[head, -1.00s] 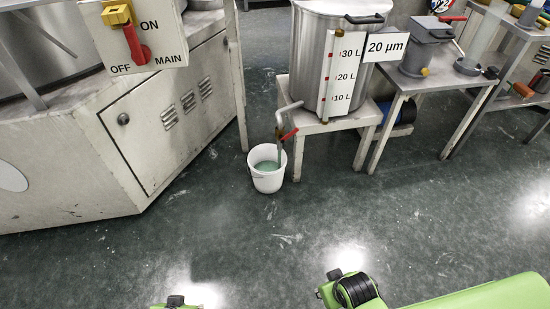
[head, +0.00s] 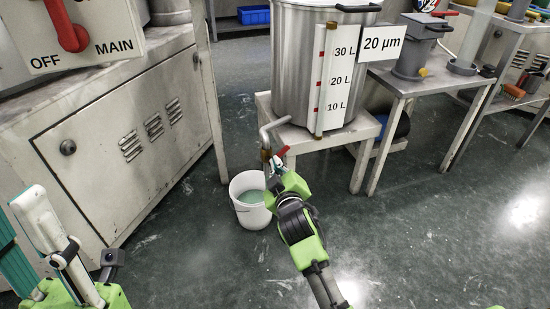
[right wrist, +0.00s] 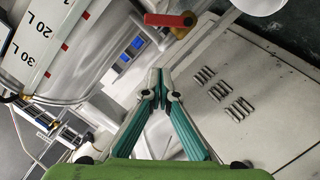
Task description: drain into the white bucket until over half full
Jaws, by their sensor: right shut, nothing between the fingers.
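The white bucket (head: 250,212) stands on the floor under the tap of the steel tank (head: 296,60); pale green liquid shows inside, its exact level hard to judge. The tap's red lever (head: 281,153) points up and right; in the right wrist view the red lever (right wrist: 168,19) sits on a brass valve (right wrist: 187,30). My right gripper (head: 275,166) is shut and empty, close beside the lever; its fingertips (right wrist: 160,72) meet just short of it in the wrist view. Whether liquid runs is hidden. My left gripper (head: 36,225) is partly cut off at lower left.
The tank stands on a low stand (head: 345,135) with a 10–30 L scale (head: 325,82). A grey metal cabinet (head: 120,150) is close at left. A side table (head: 415,85) with a grey pot (head: 419,48) is at right. The floor at front right is clear.

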